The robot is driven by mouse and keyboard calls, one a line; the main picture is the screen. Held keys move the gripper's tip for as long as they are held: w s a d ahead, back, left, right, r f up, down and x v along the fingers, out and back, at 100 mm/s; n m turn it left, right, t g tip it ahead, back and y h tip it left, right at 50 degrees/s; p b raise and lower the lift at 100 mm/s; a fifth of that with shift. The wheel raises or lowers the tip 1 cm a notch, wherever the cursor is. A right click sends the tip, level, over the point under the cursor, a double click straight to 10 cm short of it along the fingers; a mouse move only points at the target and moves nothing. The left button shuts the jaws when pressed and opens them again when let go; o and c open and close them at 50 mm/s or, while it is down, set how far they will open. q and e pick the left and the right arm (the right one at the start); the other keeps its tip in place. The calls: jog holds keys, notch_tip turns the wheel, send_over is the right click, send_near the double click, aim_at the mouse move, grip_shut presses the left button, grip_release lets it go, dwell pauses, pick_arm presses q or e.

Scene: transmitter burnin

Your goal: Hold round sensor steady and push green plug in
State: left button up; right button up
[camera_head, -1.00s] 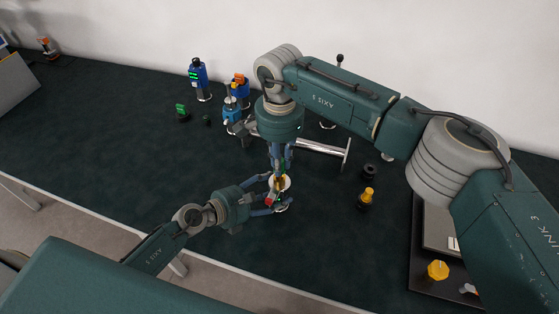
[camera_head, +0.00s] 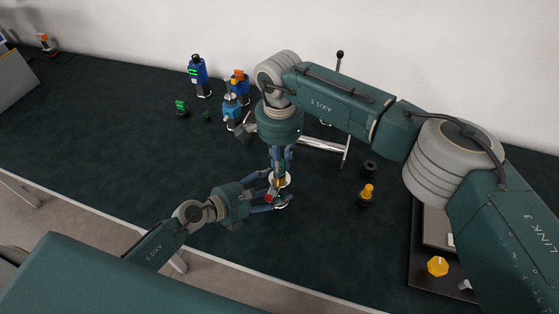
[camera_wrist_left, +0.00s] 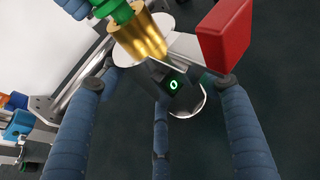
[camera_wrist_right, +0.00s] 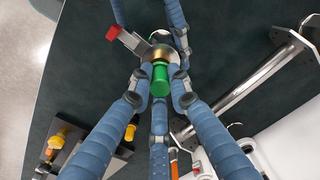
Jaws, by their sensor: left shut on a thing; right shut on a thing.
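The round sensor is a silver body (camera_wrist_left: 188,112) with a small dark display showing a green ring, a gold collar (camera_wrist_left: 143,38) and a red block (camera_wrist_left: 226,32) on its side. My left gripper (camera_head: 277,197) is shut around the sensor's body and holds it above the table. The green plug (camera_wrist_right: 160,80) stands in line with the gold collar, which also shows in the right wrist view (camera_wrist_right: 157,54). My right gripper (camera_head: 281,168) comes from above and is shut on the plug. The plug's lower end meets the collar; how deep it sits I cannot tell.
Blue devices (camera_head: 198,76) stand at the back left, with a green-topped part (camera_head: 181,108) in front. A metal bar stand (camera_head: 322,144) lies behind my right gripper. A yellow-topped plug (camera_head: 367,192) stands to the right. The dark table's left and front middle are clear.

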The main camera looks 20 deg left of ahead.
pick_arm(q)
jog(key=shift+s, duration=0.1)
pick_arm(e)
jog(key=shift+f, duration=0.45)
jog(key=o, duration=0.9)
notch_tip(320, 180, up, 12)
pick_arm(q)
jog(key=o, duration=1.2)
